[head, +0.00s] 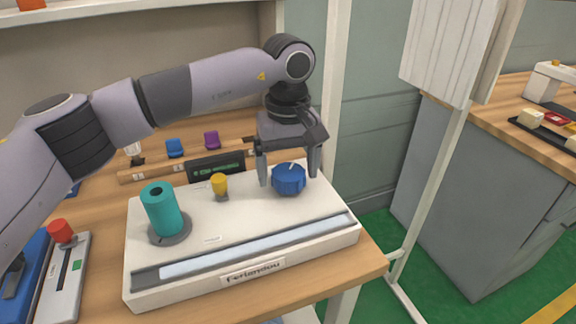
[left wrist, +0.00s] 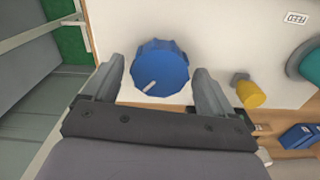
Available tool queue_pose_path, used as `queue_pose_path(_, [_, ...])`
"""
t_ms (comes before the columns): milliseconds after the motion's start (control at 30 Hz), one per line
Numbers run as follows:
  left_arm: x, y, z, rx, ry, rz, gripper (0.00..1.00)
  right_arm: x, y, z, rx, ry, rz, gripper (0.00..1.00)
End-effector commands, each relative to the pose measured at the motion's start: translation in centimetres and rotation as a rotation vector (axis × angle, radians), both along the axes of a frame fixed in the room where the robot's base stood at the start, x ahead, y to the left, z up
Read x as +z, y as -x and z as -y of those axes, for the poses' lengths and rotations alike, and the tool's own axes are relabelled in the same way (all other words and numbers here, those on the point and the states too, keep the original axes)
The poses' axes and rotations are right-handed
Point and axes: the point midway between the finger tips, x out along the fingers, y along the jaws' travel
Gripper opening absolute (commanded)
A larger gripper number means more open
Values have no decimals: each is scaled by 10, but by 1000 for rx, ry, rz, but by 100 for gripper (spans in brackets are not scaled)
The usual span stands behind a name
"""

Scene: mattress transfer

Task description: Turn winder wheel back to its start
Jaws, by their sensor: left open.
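The winder wheel is a blue ridged knob (head: 289,179) with a white pointer line on its top. It sits on the right part of a white machine (head: 240,222) on the wooden table. My left gripper (head: 289,178) points down over the knob, with one finger on each side. In the left wrist view the blue knob (left wrist: 160,66) lies between the two open fingers (left wrist: 158,90), with a visible gap to each. The pointer line there slants toward the lower left. My right gripper does not show.
A teal cylinder (head: 162,212) and a yellow knob (head: 219,185) stand on the machine left of the wheel. A dark display (head: 216,166) is behind them. A red-topped device (head: 62,234) is at the left. A white post stands right of the table.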

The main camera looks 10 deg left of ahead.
Motion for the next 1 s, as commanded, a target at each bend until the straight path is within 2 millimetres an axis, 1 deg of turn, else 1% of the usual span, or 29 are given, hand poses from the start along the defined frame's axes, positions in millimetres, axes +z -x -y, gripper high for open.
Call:
queue_pose_path(100, [0, 0, 0, 0, 0, 0, 86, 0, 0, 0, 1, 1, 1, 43])
queue_pose_path(133, [0, 0, 0, 0, 0, 0, 83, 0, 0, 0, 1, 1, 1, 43])
queue_pose_path(167, [0, 0, 0, 0, 0, 0, 73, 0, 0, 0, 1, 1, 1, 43])
queue_pose_path(200, [0, 0, 0, 0, 0, 0, 60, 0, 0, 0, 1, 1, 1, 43])
queue_pose_path(300, [0, 0, 0, 1, 0, 0, 30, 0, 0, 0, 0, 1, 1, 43])
queue_pose_path(500, [0, 0, 0, 6, 0, -1, 30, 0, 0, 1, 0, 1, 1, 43])
queue_pose_path(667, [1, 0, 0, 43, 0, -1, 30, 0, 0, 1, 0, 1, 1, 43])
queue_pose_path(867, [1, 0, 0, 153, 1, -1, 30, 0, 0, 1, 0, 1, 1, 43])
queue_pose_path(1000, [1, 0, -1, 271, 1, -1, 30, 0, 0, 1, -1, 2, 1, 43])
